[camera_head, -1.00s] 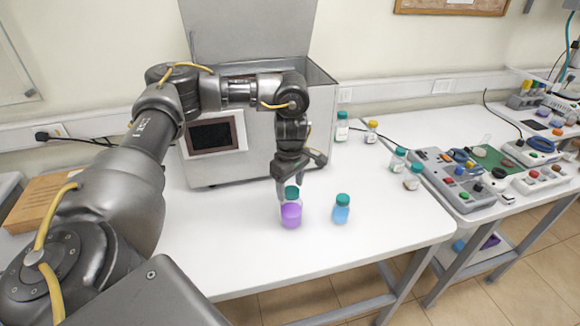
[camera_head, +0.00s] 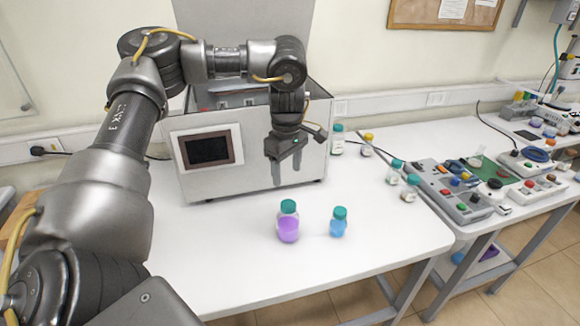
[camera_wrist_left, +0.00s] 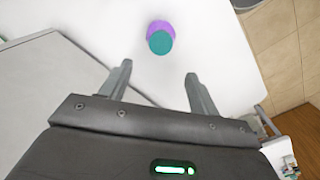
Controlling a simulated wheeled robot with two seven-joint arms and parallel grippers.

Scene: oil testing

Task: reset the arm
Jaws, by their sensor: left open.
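My left gripper (camera_head: 286,170) is open and empty, pointing down in front of the metal machine, above the white table. Its two separate fingers also show in the left wrist view (camera_wrist_left: 160,88). The bottle with purple liquid and a teal cap (camera_head: 288,222) stands upright on the table, below and in front of the fingers, apart from them. In the left wrist view the purple bottle (camera_wrist_left: 160,36) lies beyond the fingertips, seen from its cap end. My right gripper is not in view.
A blue bottle (camera_head: 338,222) stands right of the purple one. The metal machine (camera_head: 240,165) with a raised lid stands close behind my gripper. Small bottles (camera_head: 396,172) and control boxes (camera_head: 455,190) are at the right. The front of the white table (camera_head: 370,255) is clear.

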